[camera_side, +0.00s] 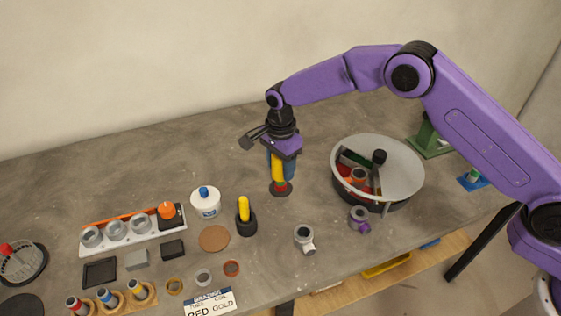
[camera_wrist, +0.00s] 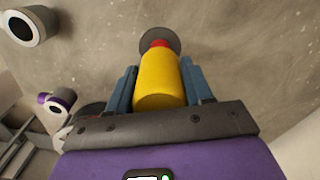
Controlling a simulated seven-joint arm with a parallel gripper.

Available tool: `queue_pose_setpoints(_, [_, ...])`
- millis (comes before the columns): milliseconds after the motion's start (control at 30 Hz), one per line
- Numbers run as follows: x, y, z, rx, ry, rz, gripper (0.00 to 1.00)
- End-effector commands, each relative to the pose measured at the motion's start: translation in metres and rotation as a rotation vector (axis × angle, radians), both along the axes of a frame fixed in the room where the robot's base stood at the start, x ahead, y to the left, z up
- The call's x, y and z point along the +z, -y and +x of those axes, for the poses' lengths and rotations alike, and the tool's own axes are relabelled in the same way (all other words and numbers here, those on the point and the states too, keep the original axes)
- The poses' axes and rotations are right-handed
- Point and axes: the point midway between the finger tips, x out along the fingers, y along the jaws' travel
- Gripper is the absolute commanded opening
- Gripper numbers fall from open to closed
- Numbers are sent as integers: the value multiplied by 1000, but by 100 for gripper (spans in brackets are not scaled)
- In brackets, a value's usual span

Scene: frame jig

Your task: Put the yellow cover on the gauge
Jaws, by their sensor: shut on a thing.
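My gripper (camera_side: 279,160) points down over the table and is shut on the yellow cover (camera_side: 278,170). In the wrist view the yellow cover (camera_wrist: 159,82) is a cylinder between my two blue fingers (camera_wrist: 160,88).
A large grey bowl (camera_side: 405,170) with mixed parts stands close on the right. A black cup (camera_side: 246,227) holding a yellow piece (camera_side: 243,207) stands on the left, near a white jar (camera_side: 205,207). Grey fittings (camera_side: 304,236) lie in front. The table behind is clear.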

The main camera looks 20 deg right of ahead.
Motion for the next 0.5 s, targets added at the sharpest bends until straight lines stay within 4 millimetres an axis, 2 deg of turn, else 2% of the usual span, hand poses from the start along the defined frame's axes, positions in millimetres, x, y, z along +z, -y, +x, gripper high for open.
queue_pose_setpoints(500, [-16,0,0,0,0,0,21])
